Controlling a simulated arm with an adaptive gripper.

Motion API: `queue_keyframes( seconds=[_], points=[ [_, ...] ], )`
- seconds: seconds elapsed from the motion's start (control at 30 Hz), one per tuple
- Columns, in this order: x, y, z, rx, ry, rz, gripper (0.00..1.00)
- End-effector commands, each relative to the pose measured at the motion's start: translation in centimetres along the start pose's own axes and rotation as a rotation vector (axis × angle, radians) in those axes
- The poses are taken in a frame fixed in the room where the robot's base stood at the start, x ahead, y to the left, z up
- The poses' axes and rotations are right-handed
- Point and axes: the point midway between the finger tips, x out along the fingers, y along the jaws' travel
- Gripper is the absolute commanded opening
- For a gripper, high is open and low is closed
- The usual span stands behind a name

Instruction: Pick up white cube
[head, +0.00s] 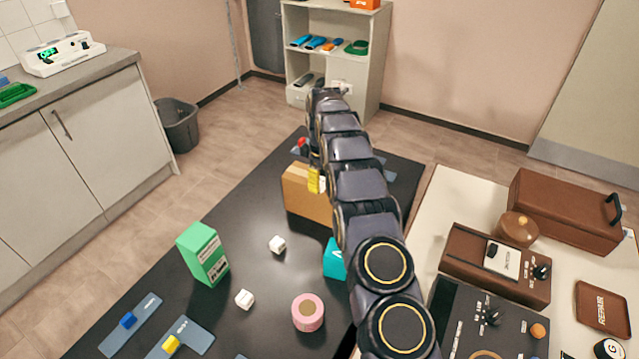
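Two white cubes lie apart on the black table (225,325). One white cube (277,244) is right of the green carton, and the other white cube (244,299) is nearer, below the carton. My arm reaches up from the bottom right over the table. What seems to be my gripper (315,178) is mostly hidden behind the arm, with dark, yellow and white parts showing in front of a cardboard box (300,200). Its fingers are not clear, so I cannot tell if it is open or holds anything. Both cubes are clear of it, to its lower left.
A green carton (203,254) stands upright left of the cubes. A pink roll (308,312) and a partly hidden teal box (334,260) lie to the right. A cream table (453,210) with brown cases stands right.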

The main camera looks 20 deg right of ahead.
Motion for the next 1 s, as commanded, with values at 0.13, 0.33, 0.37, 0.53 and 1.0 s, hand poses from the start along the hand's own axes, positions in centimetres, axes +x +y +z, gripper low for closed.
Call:
queue_keyframes(
  seconds=[0.13, 0.33, 0.37, 0.53, 1.0],
  points=[
    [0.1, 0.0, 0.0, 0.0, -0.001, -0.002, 0.04],
    [0.1, 0.0, 0.1, 0.001, -0.002, -0.002, 0.04],
    [0.1, 0.0, 0.1, 0.001, -0.002, -0.002, 0.04],
    [-0.8, 0.0, 0.1, 0.001, -0.001, -0.002, 0.04],
    [-5.9, -1.8, 1.4, 0.001, 0.0, -0.001, 0.04]
  ],
)
